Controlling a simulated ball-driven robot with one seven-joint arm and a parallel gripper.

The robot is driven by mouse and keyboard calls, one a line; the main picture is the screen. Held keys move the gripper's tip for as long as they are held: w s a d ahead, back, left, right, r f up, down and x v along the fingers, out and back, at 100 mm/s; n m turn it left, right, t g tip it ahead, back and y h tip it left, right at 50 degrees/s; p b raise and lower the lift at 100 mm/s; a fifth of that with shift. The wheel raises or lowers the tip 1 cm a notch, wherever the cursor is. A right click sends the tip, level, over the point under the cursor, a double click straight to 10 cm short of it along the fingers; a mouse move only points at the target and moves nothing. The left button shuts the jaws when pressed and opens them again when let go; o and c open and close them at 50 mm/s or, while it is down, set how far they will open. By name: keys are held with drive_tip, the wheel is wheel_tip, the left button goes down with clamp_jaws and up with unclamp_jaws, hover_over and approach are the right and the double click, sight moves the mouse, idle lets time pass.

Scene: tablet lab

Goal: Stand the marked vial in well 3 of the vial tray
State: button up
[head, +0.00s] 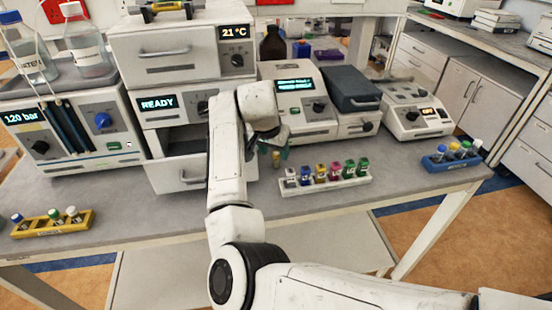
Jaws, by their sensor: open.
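My gripper (277,153) is open above the bench, left of the white rack. A small brownish vial-like thing (276,161) shows just below it; I cannot tell whether it stands between the fingers or behind them. A white rack (345,184) holds a row of several vials with white, blue, yellow, magenta and green caps. A yellow rack (50,231) at the left holds vials with blue and white caps. A blue rack (440,165) at the right holds several capped vials. Labels are too small to read, so I cannot tell the marked vial, the vial tray or well 3.
An open drawer (178,174) juts out left of my arm. Behind stand a machine reading READY (157,103), a grey instrument with a teal screen (294,85) and a smaller instrument (415,110). The bench (150,220) is clear between the yellow rack and my arm.

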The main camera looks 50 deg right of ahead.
drive_tip(key=shift+x, duration=0.9)
drive_tip(key=shift+r, duration=0.1)
clamp_jaws()
